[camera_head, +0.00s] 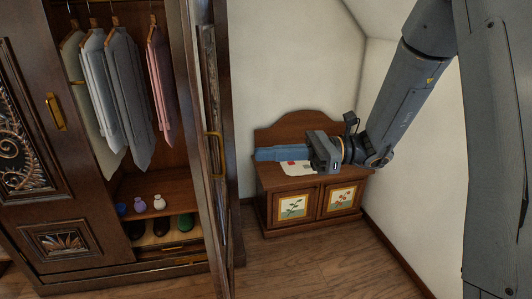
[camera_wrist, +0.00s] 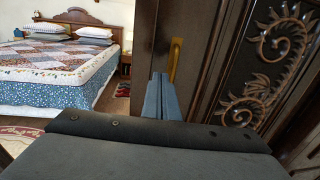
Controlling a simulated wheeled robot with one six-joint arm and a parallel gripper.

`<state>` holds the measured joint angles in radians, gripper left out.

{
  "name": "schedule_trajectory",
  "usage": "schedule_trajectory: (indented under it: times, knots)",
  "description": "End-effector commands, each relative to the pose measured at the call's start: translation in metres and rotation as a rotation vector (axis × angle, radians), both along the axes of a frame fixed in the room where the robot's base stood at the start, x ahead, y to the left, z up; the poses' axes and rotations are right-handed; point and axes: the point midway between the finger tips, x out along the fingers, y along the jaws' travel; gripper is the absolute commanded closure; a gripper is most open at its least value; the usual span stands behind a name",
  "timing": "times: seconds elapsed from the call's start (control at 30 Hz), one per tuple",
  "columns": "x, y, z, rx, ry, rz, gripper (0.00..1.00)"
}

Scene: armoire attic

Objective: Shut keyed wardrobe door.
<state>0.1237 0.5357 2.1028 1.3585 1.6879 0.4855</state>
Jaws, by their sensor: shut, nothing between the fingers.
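The dark wooden wardrobe (camera_head: 90,245) stands at the left, its right door (camera_head: 205,95) swung open and seen nearly edge-on. A gold handle (camera_head: 215,150) shows on that door. The wrist view shows a carved dark door face (camera_wrist: 245,60) at the right, with a gold handle (camera_wrist: 174,60) just beyond my fingers. My gripper (camera_head: 257,154) is shut and empty, pointing left toward the open door. In the head view a strip of wall shows between the fingertips and the door, so they look apart. The closed fingers also show in the wrist view (camera_wrist: 160,95). No key can be made out.
Hanging clothes (camera_head: 120,90), small vases (camera_head: 140,205) and shoes (camera_head: 160,226) are inside the wardrobe. A low painted cabinet (camera_head: 315,203) stands beneath my gripper. The wrist view shows a bed (camera_wrist: 60,70) at the left. Wooden floor (camera_head: 330,265) is clear in front of the cabinet.

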Motion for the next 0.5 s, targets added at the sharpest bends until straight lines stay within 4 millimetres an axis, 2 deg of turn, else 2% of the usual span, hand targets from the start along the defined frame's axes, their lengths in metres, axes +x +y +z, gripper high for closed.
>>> schedule_trajectory:
  times: [0.03,0.3,0.5]
  knots:
    - [-0.003,0.012,0.002,0.001,0.001,0.005,1.00]
    - [-0.010,0.064,0.002,-0.001,0.001,0.004,1.00]
    - [-0.013,0.093,0.001,-0.002,0.000,0.003,1.00]
